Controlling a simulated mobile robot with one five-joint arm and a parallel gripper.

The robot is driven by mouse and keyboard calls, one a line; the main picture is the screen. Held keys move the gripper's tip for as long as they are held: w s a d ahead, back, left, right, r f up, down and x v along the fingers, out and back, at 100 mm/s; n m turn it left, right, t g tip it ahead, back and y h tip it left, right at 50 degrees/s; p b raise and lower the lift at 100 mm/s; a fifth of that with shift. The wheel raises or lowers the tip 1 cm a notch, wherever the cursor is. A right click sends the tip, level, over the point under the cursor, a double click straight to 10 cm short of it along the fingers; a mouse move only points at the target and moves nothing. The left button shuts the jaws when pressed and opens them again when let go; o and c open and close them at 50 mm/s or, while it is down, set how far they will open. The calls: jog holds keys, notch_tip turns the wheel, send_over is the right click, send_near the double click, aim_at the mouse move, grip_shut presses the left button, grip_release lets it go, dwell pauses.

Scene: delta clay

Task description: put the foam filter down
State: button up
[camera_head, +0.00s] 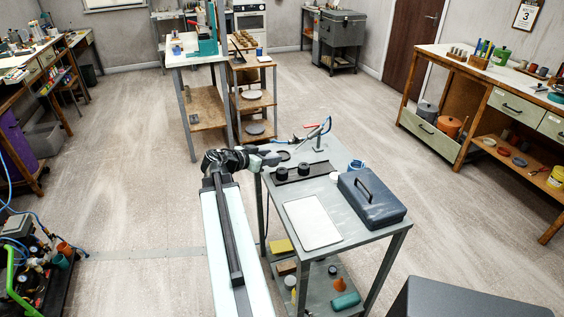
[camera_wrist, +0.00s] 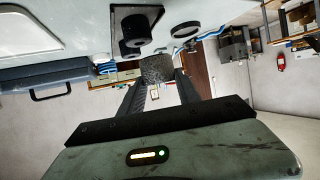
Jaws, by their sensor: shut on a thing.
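The foam filter (camera_wrist: 158,66) is a dark grey, speckled block. In the wrist view it sits between the two finger ends of my gripper (camera_wrist: 160,78), which is shut on it. In the head view my gripper (camera_head: 264,158) is at the left back edge of the grey metal table (camera_head: 340,238). The filter is small and hard to make out there. Whether it touches the tabletop I cannot tell.
On the table are a black rail with dark knobs (camera_head: 305,173), a dark ring (camera_head: 284,156), a white board (camera_head: 313,222), a blue toolbox (camera_head: 371,198), a blue-rimmed cup (camera_head: 357,165) and a clamp stand (camera_head: 319,134). The lower shelf holds several small items.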

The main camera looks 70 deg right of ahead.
jog(key=shift+n+t, duration=0.3)
jog(key=d+f, duration=0.1)
jog(key=d, duration=0.3)
jog(key=w+d+f+b, duration=0.1)
jog(key=d, duration=0.4)
jog(key=d+f, duration=0.1)
jog(key=d, duration=0.3)
jog(key=shift+w+d, duration=0.3)
jog(key=shift+d, duration=0.05)
jog(key=shift+d+f+b, duration=0.1)
jog(key=shift+d+b, duration=0.2)
jog(key=shift+d, duration=0.3)
jog(key=f+b, duration=0.4)
jog(key=shift+a, duration=0.2)
jog(key=o, duration=1.3)
jog(key=shift+r, duration=0.1)
